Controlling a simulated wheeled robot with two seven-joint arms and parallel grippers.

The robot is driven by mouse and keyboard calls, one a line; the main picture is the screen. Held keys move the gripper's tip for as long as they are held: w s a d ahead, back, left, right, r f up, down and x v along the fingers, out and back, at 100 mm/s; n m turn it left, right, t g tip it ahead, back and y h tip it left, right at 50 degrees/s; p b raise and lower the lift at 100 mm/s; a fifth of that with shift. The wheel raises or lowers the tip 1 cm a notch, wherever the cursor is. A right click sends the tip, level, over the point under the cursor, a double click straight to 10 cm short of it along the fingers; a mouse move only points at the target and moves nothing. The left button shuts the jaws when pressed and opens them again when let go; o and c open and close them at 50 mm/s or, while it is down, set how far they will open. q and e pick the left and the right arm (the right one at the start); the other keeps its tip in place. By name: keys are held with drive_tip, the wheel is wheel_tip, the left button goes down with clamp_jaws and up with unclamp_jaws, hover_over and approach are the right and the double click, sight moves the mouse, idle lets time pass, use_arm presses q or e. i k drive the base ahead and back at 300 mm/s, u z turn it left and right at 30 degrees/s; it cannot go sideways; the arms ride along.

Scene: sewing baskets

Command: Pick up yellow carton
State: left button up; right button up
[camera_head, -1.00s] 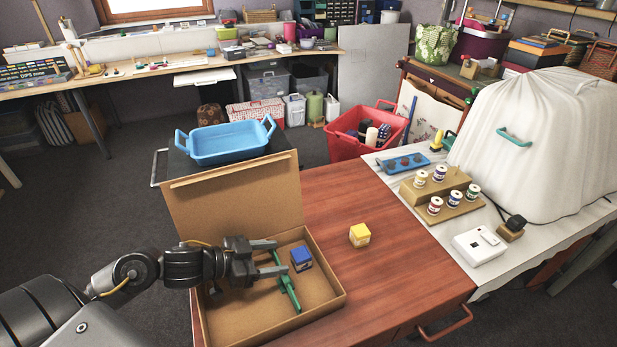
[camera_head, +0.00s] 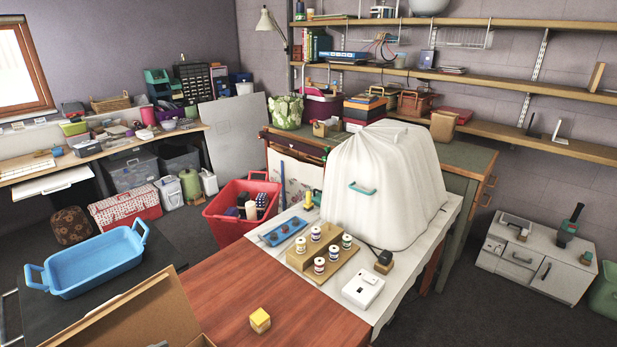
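The yellow carton (camera_head: 260,320) is a small cube with a bright yellow top and paler tan sides. It stands on the red-brown wooden table (camera_head: 215,295) near the bottom of the head view, with nothing touching it. The open cardboard box (camera_head: 150,312) is to its left, cut off by the picture's lower edge, so its contents are out of sight. Neither of my grippers is in the head view now.
A blue tray (camera_head: 92,262) sits on a dark surface at the left. A white table (camera_head: 405,275) adjoins at the right, bearing a spool stand (camera_head: 300,262), a white switch box (camera_head: 363,290) and a covered machine (camera_head: 385,185). A red basket (camera_head: 240,208) stands behind. The wood around the carton is clear.

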sight(260, 321)
drive_tip(key=k, duration=1)
